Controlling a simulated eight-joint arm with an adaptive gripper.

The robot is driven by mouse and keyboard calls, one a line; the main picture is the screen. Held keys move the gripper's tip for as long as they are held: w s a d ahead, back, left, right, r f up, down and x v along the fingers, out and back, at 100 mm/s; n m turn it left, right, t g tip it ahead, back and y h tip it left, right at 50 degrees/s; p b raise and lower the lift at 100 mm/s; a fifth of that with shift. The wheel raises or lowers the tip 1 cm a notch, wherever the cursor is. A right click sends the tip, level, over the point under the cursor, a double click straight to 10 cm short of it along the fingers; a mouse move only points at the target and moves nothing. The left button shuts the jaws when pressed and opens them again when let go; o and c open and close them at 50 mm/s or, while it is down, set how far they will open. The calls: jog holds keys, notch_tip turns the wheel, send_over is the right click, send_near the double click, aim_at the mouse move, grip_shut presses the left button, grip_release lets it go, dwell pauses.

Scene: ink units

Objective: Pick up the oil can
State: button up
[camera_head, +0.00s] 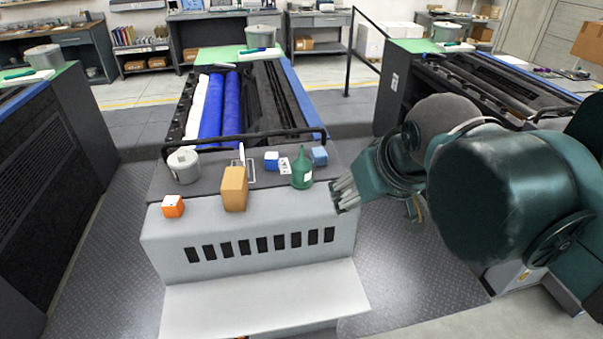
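The green oil can (302,173) stands upright on the dark top of the grey ink unit, near its right side. It has a rounded body with a pale label and a thin spout pointing up. My gripper (341,193) is to the right of the can and a little nearer the camera, by the unit's right edge. Its grey fingers point left, and a gap shows between them and the can. The fingers are small and bunched in this view, so I cannot tell whether they are open or shut. The can is not hidden by my arm.
Close to the can are blue boxes (319,156) and a small white-and-black item (285,166). Further left are a tan box (235,189), a grey pot (184,166) and an orange box (173,206). A black rail (245,139) runs behind them.

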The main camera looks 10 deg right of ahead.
jog(key=w+r+n+p, duration=0.1)
jog(key=w+n, duration=0.1)
jog(key=n+g+h+p, duration=0.3)
jog(key=n+p, duration=1.5)
jog(key=n, duration=0.6)
send_over(299, 162)
jog(key=s+a, duration=0.1)
jog(key=f, duration=0.1)
jog(key=shift+s+f, duration=0.1)
jog(key=shift+f, duration=2.75)
jog(key=shift+x, duration=1.3)
jog(key=shift+x, duration=2.6)
jog(key=shift+s+g, duration=0.1)
jog(key=shift+g, duration=0.2)
